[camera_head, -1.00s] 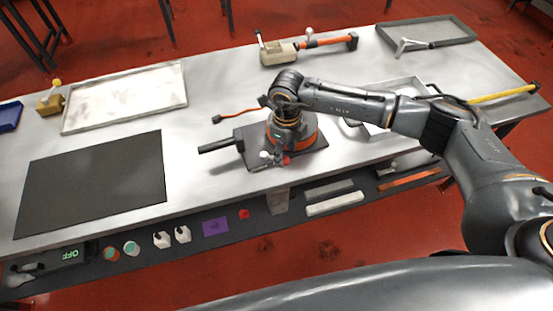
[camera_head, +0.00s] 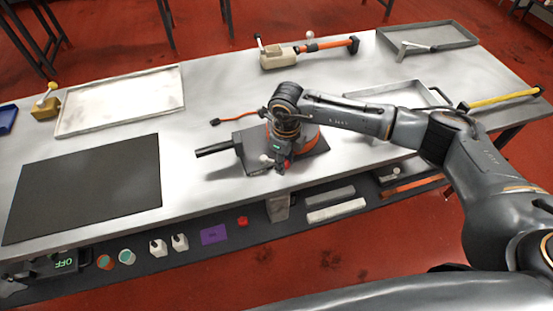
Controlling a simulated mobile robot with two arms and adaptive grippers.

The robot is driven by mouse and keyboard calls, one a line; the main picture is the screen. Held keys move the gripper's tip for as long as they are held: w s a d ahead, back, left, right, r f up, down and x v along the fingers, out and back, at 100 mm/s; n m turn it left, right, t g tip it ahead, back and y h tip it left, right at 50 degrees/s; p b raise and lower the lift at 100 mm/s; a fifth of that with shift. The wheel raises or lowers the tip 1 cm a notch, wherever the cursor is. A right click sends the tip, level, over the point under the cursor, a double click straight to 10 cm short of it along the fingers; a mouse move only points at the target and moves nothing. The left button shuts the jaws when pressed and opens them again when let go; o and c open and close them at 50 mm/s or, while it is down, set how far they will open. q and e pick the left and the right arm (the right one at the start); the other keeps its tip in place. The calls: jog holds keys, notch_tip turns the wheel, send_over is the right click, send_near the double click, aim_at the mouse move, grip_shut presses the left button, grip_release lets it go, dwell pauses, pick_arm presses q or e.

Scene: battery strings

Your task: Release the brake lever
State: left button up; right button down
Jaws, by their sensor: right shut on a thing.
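A dark machine with a flat base plate (camera_head: 308,149), an orange ring and a black handle (camera_head: 214,149) pointing left stands near the table's front edge. A small lever with a white ball knob (camera_head: 265,158) shows at its front; I take it to be the brake lever. My right gripper (camera_head: 281,167) reaches down over the machine from the right, with its tip beside this knob. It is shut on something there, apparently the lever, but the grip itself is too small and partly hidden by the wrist. My left gripper is not in view.
A black mat (camera_head: 85,188) and a white tray (camera_head: 120,100) lie at the left. A beige device with an orange handle (camera_head: 330,46), a grey tray (camera_head: 440,36) and a yellow bar (camera_head: 505,98) are at the back and right.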

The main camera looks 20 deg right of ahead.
jog(key=shift+s+a+m+p, duration=0.35)
jog(key=shift+s+a+m, duration=0.15)
jog(key=shift+m, duration=0.6)
jog(key=shift+a, duration=0.2)
jog(key=shift+s+a+m+p, duration=0.15)
jog(key=shift+a+m, duration=0.15)
jog(key=shift+m, duration=0.4)
jog(key=shift+s+a+m+p, duration=0.15)
jog(key=shift+a+m, duration=0.15)
jog(key=shift+m, duration=0.4)
